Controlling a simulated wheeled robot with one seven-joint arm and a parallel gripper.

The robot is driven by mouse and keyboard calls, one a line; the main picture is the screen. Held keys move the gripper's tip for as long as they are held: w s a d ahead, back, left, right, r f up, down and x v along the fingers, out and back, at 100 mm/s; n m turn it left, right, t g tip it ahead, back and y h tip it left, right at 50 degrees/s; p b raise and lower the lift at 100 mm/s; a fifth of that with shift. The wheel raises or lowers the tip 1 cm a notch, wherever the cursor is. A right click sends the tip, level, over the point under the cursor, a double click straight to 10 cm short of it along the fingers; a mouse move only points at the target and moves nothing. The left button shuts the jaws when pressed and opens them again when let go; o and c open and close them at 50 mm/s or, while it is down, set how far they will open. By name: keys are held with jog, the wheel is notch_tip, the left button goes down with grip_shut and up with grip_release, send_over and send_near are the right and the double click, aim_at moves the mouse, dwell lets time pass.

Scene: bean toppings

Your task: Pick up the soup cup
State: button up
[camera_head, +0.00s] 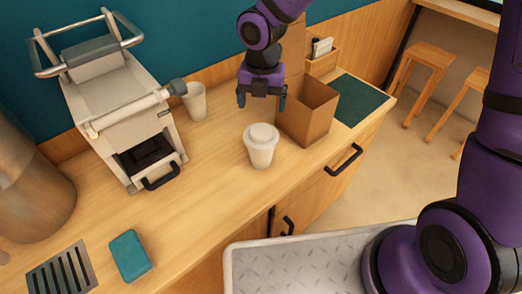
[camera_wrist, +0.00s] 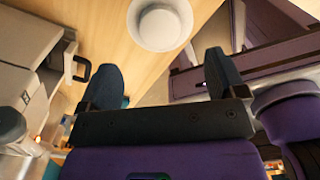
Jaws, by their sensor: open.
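The soup cup (camera_head: 261,147) is white with a pale lid and stands upright on the wooden counter, in front of the cardboard box. In the wrist view the cup (camera_wrist: 160,25) shows from above at the top middle, beyond the fingertips. My gripper (camera_head: 261,101) hangs above the counter, behind and above the cup, with its fingers pointing down. In the wrist view my gripper (camera_wrist: 160,72) has its two dark fingers spread wide with nothing between them. The gripper is apart from the cup.
An open brown box (camera_head: 309,110) stands close right of the cup. A second pale cup (camera_head: 195,103) stands behind left, near the grey machine (camera_head: 120,110). A teal block (camera_head: 130,256) lies at the front left. A dark green mat (camera_head: 357,100) lies at right. Counter left of the cup is clear.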

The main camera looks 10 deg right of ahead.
aim_at(261, 130)
notch_tip(261, 130, down, 3)
jog(key=shift+r, duration=0.1)
jog(key=f, duration=0.4)
jog(key=shift+s+a+f, duration=0.2)
jog(key=shift+s, duration=0.15)
jog(key=shift+f, duration=0.45)
jog(key=shift+w, duration=0.1)
jog(key=c, duration=0.9)
